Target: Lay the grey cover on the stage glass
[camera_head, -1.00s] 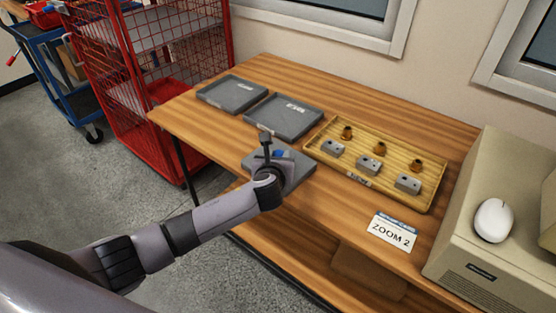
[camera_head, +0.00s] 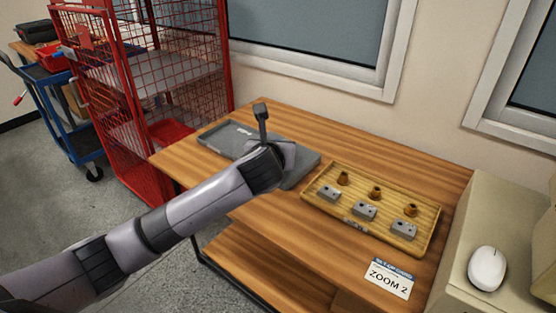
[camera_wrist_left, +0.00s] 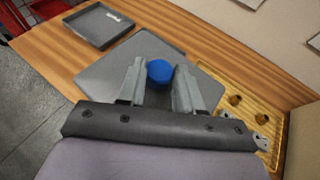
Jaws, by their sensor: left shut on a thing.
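The grey cover (camera_wrist_left: 112,74) is a flat plate with a blue knob (camera_wrist_left: 160,71), seen in the left wrist view. My left gripper (camera_wrist_left: 160,80) is shut on this knob, one finger on each side. In the head view, part of the grey plate (camera_head: 302,170) shows beside my left wrist, which hides the knob and the fingertips (camera_head: 284,158). I cannot make out the stage glass. My right gripper is not in view.
A shallow grey tray (camera_head: 222,138) lies left of the cover. A wooden tray (camera_head: 335,222) with grey blocks and brass pieces stands to the right. A "ZOOM 2" card (camera_head: 389,278) and a beige machine (camera_head: 450,235) are farther right.

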